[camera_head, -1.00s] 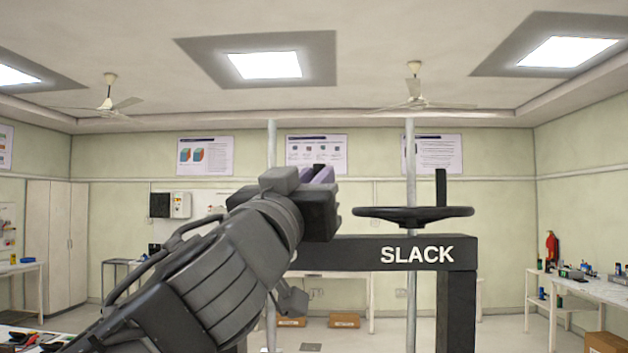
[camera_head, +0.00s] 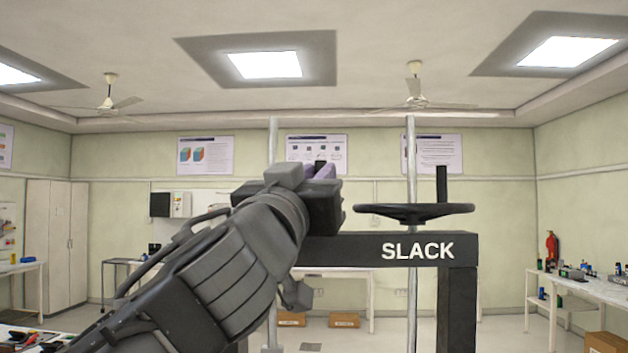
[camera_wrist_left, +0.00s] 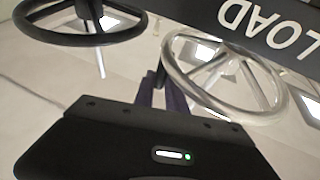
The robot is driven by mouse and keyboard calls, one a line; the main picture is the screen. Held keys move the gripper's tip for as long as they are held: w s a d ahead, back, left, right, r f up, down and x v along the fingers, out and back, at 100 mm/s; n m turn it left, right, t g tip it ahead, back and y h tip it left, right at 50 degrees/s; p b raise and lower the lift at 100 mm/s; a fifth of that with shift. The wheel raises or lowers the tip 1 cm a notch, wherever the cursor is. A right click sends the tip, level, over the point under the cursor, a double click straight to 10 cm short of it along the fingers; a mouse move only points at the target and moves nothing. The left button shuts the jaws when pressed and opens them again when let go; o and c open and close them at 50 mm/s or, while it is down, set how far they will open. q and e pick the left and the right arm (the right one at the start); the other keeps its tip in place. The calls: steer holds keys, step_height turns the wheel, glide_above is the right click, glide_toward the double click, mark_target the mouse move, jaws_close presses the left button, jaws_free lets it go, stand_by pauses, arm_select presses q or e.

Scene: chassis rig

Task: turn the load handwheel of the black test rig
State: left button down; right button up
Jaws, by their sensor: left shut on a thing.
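The black test rig (camera_head: 458,300) stands ahead, with a white SLACK label on its top beam. A black handwheel (camera_head: 412,211) with an upright dark handle sits above that label. In the left wrist view, a silver handwheel (camera_wrist_left: 222,80) lies beside a LOAD label, and the black wheel (camera_wrist_left: 80,20) shows at top left. My left gripper (camera_head: 321,172) is at the beam's left end and hides the silver wheel in the head view. Its purple fingers (camera_wrist_left: 160,92) are shut on a dark upright handle (camera_wrist_left: 160,74) at the silver wheel's rim. My right gripper is not in view.
Two pale vertical poles (camera_head: 409,150) stand near the rig. A workbench (camera_head: 590,295) is at the right and cabinets (camera_head: 57,240) are at the left, both well away.

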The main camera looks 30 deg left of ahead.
arm_select(q)
steer(key=shift+w+f+n+y+b, duration=0.3)
steer(key=shift+n+y+b, duration=0.2)
steer(key=shift+y+b, duration=0.5)
steer(key=shift+r+g+y, duration=0.2)
steer(key=shift+g+y, duration=0.1)
steer(key=shift+r, duration=0.2)
steer(key=c, duration=1.4)
jaws_free()
steer(key=shift+w+f, duration=0.1)
steer(key=shift+w, duration=0.1)
steer(key=shift+o, duration=0.2)
steer(key=shift+s, duration=0.1)
